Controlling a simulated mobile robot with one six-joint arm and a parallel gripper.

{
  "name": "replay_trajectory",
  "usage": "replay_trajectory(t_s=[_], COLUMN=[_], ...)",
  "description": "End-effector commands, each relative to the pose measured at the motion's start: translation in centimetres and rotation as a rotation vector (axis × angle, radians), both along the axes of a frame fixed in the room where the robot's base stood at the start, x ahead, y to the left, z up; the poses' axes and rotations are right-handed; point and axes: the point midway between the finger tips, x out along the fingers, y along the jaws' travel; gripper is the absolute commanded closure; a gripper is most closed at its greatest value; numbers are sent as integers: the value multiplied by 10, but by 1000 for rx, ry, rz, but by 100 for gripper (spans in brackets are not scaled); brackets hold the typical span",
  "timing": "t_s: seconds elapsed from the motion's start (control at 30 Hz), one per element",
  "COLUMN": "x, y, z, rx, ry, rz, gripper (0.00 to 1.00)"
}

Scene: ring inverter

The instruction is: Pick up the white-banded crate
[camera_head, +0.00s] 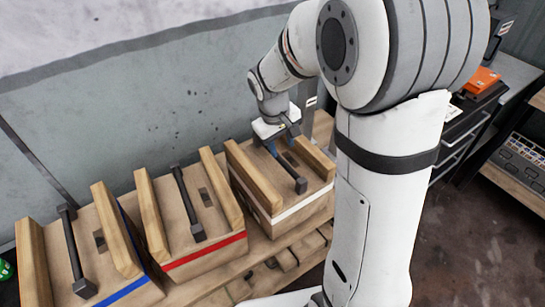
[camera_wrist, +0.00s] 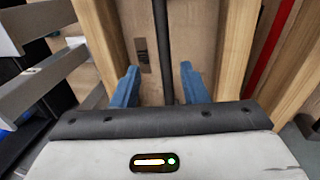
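The white-banded crate (camera_head: 303,208) is the rightmost of three wooden crates in the head view, partly hidden by my arm. It has two raised wooden rails and a dark bar handle (camera_head: 299,183) between them. My gripper (camera_head: 282,148) is over the far part of this crate, pointing down at the handle. In the wrist view the crate's top (camera_wrist: 204,40) fills the middle. The two blue fingers (camera_wrist: 159,88) are apart, one on each side of the dark handle (camera_wrist: 163,45), with gaps visible on both sides. The fingers hold nothing.
The red-banded crate (camera_head: 205,256) stands just left, and the blue-banded crate (camera_head: 122,291) stands farther left. All sit on a wooden shelf (camera_head: 285,262) against a grey wall (camera_head: 130,110). A dark drawer cabinet (camera_head: 462,140) stands to the right. Grey slats (camera_wrist: 45,85) are close at the wrist view's left.

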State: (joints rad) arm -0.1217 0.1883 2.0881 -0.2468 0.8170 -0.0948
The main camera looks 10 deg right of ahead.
Motion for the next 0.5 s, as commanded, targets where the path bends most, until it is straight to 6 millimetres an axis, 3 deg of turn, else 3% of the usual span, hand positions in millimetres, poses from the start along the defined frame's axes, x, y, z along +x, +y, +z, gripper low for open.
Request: replay_trajectory(t_s=[0.13, 0.5], x=[10, 15], y=[2, 1], z=[-10, -51], rx=[-12, -12], ry=[12, 17], rz=[24, 26], gripper=[60, 60])
